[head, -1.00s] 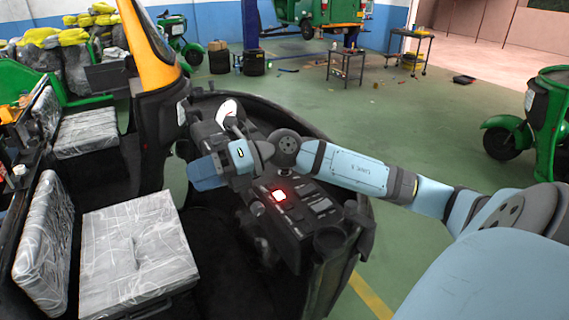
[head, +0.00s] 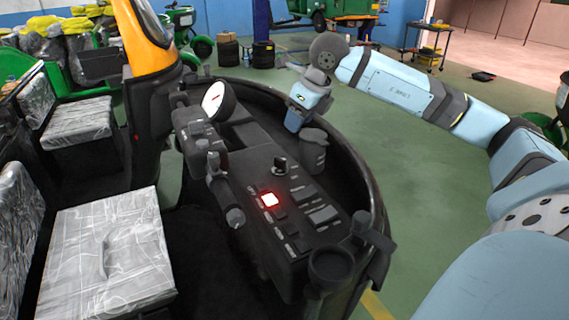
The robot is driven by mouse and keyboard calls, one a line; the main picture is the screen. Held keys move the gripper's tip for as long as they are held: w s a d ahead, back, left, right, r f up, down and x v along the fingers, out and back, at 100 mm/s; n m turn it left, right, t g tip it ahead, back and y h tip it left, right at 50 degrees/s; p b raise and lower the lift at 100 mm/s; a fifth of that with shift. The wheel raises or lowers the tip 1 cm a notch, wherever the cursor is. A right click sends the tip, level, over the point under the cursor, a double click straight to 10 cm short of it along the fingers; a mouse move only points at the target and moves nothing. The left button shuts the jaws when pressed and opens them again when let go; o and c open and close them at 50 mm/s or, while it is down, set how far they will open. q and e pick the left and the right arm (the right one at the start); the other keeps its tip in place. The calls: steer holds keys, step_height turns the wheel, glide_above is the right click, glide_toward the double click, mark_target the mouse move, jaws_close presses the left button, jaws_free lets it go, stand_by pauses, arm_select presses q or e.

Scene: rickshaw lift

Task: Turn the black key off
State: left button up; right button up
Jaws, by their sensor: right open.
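The black key (head: 280,164) stands up from the dark dashboard panel (head: 252,172), just behind a glowing red button (head: 269,200). My right gripper (head: 294,123) hangs from the arm that comes in from the right, near the far rim of the dashboard. It is beyond the key and a little to its right, apart from it. The gripper is open, and its fingertips are small and hard to make out. My left gripper is not in view.
A round white gauge (head: 214,100), a handlebar grip (head: 226,202) and a dark cup holder (head: 329,265) stick up around the panel. A dark cylinder (head: 314,150) stands beside my gripper. A plastic-wrapped seat (head: 105,255) is at left.

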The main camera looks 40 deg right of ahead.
mark_target(280, 158)
steer(key=x, duration=1.3)
steer(key=shift+w+a+f, duration=0.1)
steer(key=shift+a+f, duration=0.1)
jaws_close()
